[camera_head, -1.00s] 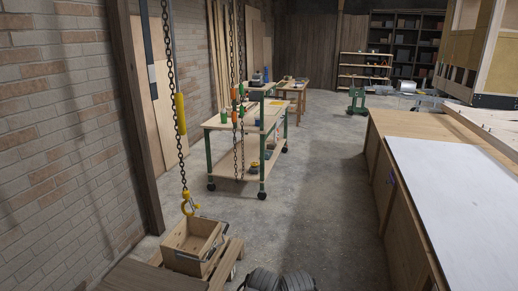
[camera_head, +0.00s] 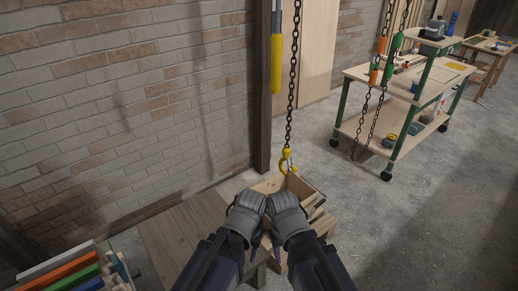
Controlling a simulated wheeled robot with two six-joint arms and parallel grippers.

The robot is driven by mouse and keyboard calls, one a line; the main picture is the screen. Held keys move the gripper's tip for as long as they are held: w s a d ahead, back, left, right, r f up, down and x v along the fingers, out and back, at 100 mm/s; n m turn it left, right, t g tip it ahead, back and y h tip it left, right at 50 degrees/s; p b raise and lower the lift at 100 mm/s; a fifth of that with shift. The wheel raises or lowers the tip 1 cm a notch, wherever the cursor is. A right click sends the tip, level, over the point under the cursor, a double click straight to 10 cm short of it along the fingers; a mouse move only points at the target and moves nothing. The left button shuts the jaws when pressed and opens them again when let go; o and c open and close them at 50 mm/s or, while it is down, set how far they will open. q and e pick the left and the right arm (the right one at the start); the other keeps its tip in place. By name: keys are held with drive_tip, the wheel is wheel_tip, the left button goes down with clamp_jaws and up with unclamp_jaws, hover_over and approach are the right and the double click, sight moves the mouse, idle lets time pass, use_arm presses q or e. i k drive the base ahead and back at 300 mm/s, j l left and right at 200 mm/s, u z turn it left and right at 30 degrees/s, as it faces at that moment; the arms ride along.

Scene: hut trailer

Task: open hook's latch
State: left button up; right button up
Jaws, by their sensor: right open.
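The yellow hook (camera_head: 287,163) hangs on a dark chain (camera_head: 293,75), above and behind my grippers in the head view. It is small, and whether its latch is open or shut cannot be made out. My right gripper (camera_head: 284,190) is in front of and below the hook, open and apart from it in the picture. My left gripper (camera_head: 250,195) is close beside it on the left, and its jaws are too unclear to tell. A wooden crate (camera_head: 303,188) sits under the hook, partly hidden by my grippers.
A brick wall (camera_head: 130,100) runs along the left, with a dark post (camera_head: 262,130) behind the hook. A wooden platform (camera_head: 180,235) is at lower left. A wheeled cart (camera_head: 360,133) with more chains before it is at right. Concrete floor is clear at lower right.

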sight(295, 169)
drive_tip(key=i+l+u, duration=0.25)
drive_tip(key=l, duration=0.5)
drive_tip(key=l+u, duration=0.25)
drive_tip(key=l, duration=0.5)
drive_tip(key=i+l+u, duration=0.2)
drive_tip(key=l, duration=0.65)
drive_tip(key=k+j, duration=0.05)
drive_tip(key=k, duration=0.05)
